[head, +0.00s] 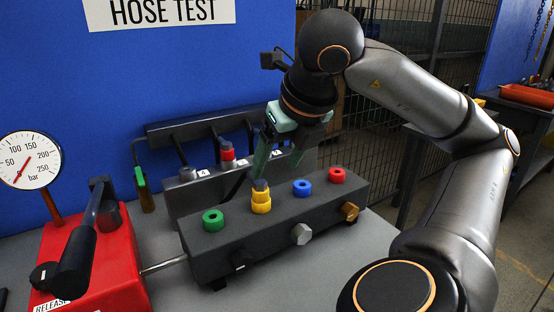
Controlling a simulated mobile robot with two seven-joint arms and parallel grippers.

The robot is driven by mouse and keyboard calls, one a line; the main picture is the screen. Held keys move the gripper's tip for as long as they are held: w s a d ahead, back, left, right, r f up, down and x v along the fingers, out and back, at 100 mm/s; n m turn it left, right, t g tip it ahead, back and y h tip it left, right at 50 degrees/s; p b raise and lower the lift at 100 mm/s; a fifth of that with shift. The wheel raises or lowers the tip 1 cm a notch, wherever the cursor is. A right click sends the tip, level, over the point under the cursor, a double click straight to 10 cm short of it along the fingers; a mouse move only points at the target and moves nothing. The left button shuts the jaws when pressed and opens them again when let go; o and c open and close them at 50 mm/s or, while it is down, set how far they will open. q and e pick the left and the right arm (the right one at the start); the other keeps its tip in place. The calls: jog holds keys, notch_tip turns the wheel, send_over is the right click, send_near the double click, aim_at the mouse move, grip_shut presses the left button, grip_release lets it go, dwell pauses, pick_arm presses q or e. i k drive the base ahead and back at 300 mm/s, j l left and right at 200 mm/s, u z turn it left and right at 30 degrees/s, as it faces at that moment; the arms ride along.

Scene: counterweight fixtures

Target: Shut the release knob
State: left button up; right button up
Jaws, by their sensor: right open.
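The red pump body (118,262) stands at the lower left, with a white label reading RELEASE (52,305) on its front, cut by the picture's edge. A round black knob-like part (43,275) sits just above the label, beside the thick black lever (76,262). I cannot tell for sure that it is the release knob, nor how far it is turned. My right gripper (277,165) is open, its green fingers pointing down above the dark block near the yellow fitting, well to the right of the pump. My left gripper is not in view.
A dark block (290,228) carries green (213,220), yellow (261,203), blue (302,188) and red (337,175) ring fittings; a rod joins it to the pump. A gauge (30,160) stands behind the pump. A hose rack (215,125) stands behind the block.

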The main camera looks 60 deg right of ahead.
aim_at(40, 278)
jog(key=k+j, duration=0.7)
jog(key=k, duration=0.15)
